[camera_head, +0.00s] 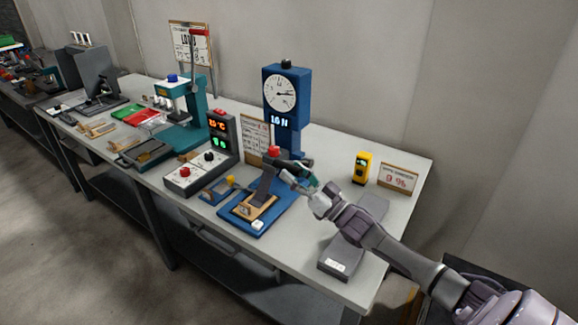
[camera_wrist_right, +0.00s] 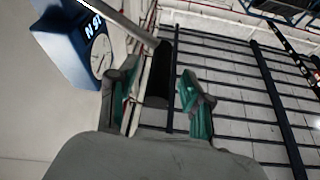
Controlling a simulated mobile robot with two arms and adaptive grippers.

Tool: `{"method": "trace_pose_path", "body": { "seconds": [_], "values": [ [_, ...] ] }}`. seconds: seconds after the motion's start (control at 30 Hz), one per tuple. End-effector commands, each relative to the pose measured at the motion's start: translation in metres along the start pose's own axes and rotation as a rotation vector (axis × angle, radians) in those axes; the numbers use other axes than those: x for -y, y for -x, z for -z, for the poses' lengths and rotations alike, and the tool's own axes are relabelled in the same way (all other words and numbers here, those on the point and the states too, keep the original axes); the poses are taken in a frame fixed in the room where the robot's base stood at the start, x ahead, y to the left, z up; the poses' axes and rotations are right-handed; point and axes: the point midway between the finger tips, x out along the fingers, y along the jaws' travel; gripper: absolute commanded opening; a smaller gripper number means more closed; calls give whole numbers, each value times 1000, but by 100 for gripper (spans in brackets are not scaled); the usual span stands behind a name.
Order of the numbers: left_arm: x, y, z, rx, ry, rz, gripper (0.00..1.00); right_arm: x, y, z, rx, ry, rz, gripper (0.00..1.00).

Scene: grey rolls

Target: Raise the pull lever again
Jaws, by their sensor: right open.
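The blue test stand (camera_head: 286,95) carries a round white dial and a lit force readout. It also shows at the upper left of the right wrist view (camera_wrist_right: 65,45). At its front is a blue base (camera_head: 243,222) with a dark column and a red knob (camera_head: 274,151). In the right wrist view a grey rod (camera_wrist_right: 125,22), which looks like the pull lever, slants down to a dark grip (camera_wrist_right: 160,75) between the fingers. My right gripper (camera_head: 303,179) is open beside the column; its teal fingers (camera_wrist_right: 158,88) stand apart. Contact cannot be told. My left gripper is out of view.
A control box (camera_head: 222,138) with red and green digits stands left of the stand. A teal press (camera_head: 183,100) is further left. A yellow meter (camera_head: 361,168) and a small sign (camera_head: 398,180) stand right. A grey box (camera_head: 340,258) lies under my right arm.

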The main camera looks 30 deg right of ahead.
Motion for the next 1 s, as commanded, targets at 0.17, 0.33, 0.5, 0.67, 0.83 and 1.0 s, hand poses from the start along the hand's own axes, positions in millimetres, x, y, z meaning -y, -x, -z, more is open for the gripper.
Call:
{"method": "trace_pose_path", "body": {
  "seconds": [0.17,0.33,0.5,0.67,0.83,1.0],
  "values": [
    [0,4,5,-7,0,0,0,0,-18,0,0,1,-1,50],
    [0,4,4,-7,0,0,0,0,-21,-1,1,1,0,50],
    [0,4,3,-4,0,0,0,0,-21,-1,1,1,0,50],
    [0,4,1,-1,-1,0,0,0,-21,-1,1,0,0,25],
    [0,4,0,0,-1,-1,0,0,-21,0,1,1,0,0],
    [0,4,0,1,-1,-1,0,0,-21,0,1,1,0,0]
  ]
}}
